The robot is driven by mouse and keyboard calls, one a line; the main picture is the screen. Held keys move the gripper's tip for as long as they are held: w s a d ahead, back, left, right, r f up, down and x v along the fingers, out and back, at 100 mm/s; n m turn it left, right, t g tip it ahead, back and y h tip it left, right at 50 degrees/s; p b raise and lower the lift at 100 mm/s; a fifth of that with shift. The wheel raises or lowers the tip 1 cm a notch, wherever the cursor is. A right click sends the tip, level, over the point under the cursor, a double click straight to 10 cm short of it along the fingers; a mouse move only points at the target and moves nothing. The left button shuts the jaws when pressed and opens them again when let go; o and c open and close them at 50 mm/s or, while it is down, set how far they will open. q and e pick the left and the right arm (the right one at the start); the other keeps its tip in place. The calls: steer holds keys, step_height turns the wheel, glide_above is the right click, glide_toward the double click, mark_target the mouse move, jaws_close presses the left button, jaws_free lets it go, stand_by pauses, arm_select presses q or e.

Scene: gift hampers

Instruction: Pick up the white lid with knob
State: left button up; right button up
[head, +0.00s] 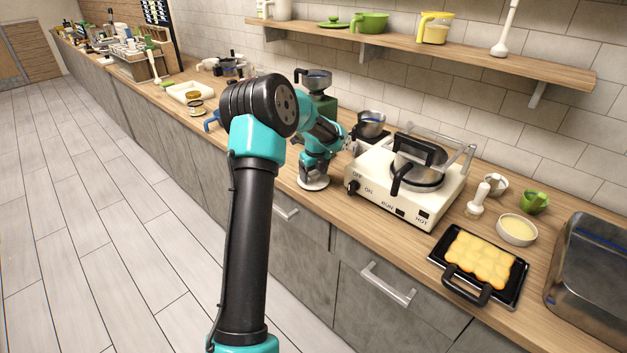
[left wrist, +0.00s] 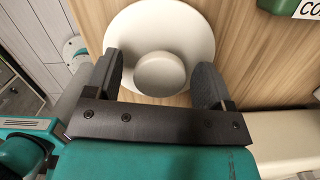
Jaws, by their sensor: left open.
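The white lid with knob (head: 313,183) lies on the wooden counter, left of the white waffle machine. It also shows in the left wrist view as a round white disc (left wrist: 160,22) with a round knob (left wrist: 160,74) on top. My left gripper (head: 316,172) points down just above the lid. In the left wrist view its two dark fingers (left wrist: 160,84) are apart, one on each side of the knob, with a gap on both sides. The far side of the lid is partly hidden by the gripper in the head view. My right gripper does not show.
The white waffle machine (head: 394,203) stands close on the right. A green grinder (head: 319,103) stands behind my left arm. A black tray of yellow waffles (head: 480,260) and a small bowl (head: 517,230) are farther right. The counter's front edge is near the lid.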

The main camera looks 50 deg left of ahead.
mark_target(313, 172)
arm_select(q)
steer(key=shift+c, duration=0.2)
stand_by(0.3)
steer(key=c, duration=0.9)
steer(key=shift+r, duration=0.1)
steer(key=shift+r, duration=1.4)
steer(key=shift+s+d+r, duration=0.1)
steer(key=shift+d+r, duration=0.1)
steer(key=shift+r, duration=0.05)
steer(key=s+d+r, duration=0.1)
steer(key=s+d, duration=0.9)
steer(key=d, duration=0.1)
steer(key=shift+s+d+r, duration=0.2)
steer(key=shift+d, duration=0.15)
